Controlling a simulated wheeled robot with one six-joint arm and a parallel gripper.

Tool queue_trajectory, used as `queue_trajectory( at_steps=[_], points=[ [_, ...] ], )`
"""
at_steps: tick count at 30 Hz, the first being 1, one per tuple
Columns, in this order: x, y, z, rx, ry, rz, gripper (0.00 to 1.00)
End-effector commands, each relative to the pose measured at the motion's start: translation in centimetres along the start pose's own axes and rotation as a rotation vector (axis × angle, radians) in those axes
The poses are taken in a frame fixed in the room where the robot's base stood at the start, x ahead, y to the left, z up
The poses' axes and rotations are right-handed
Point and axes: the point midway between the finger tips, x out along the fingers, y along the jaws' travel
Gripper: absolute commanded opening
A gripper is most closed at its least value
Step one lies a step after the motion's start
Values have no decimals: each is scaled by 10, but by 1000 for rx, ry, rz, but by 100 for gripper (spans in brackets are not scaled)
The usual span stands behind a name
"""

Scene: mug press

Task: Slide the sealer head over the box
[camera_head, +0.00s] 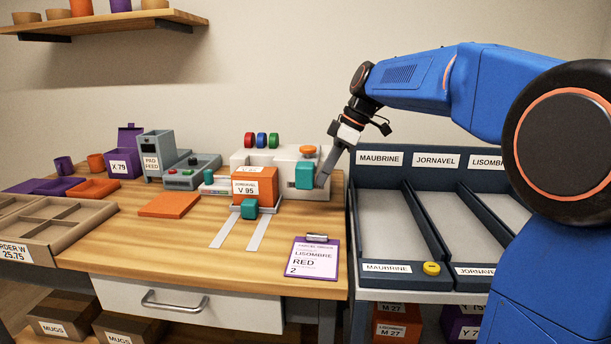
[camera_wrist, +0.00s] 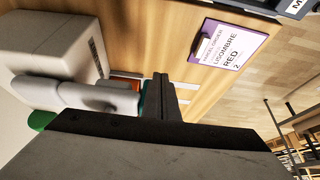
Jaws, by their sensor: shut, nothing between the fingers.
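The orange box (camera_head: 254,187) labelled V 95 stands upright on a small carriage with a teal knob (camera_head: 249,209), at the back end of two pale rails. The white sealer (camera_head: 311,158) stands behind and to the right of the box. A teal block (camera_head: 304,176) is on its front, with an orange knob (camera_head: 307,150) above. My gripper (camera_head: 322,181) is shut and empty, just right of the teal block; I cannot tell whether they touch. In the wrist view my shut fingers (camera_wrist: 165,95) are beside a teal edge, with the white sealer body (camera_wrist: 45,45) at left.
A clipboard (camera_head: 313,258) reading LISOMBRE, RED, 2 lies at the bench's front right. A dark sorting rack (camera_head: 402,183) stands to the right. An orange mat (camera_head: 169,205) and a grey press (camera_head: 191,171) are left.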

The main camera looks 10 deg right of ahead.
Motion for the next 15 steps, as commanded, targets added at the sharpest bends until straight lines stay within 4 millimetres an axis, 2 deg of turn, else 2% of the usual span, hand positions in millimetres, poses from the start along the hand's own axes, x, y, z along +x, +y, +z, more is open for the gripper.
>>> queue_trajectory(
  at_steps=[15],
  points=[
    [13,0,-27,0,0,-2,0]
  ],
)
